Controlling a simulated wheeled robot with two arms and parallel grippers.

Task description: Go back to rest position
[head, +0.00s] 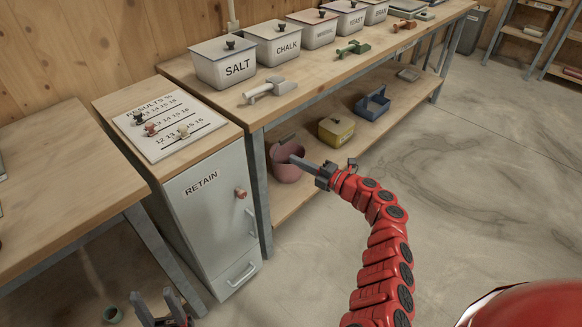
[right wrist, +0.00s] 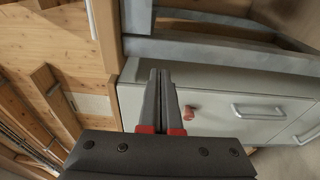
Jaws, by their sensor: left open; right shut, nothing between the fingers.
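My right gripper (head: 294,159) reaches in from the lower right on a red segmented arm. Its fingers are shut and empty, and in the head view their tips overlap the pink bucket (head: 286,174) on the lower shelf; I cannot tell whether they touch it. The right wrist view shows the same fingers (right wrist: 160,73) closed together in front of the grey cabinet (right wrist: 212,103). My left gripper (head: 152,293) is at the bottom left edge of the head view, fingers apart and empty, in front of the left bench. Most of the left arm is out of view.
The RETAIN cabinet (head: 210,222) has a red knob (head: 241,193) and stands between the left bench (head: 60,185) and the long bench (head: 330,78). Lidded bins, including SALT (head: 236,70), line the long bench. A yellow box (head: 337,131) and blue carrier (head: 372,104) sit below. Floor at right is clear.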

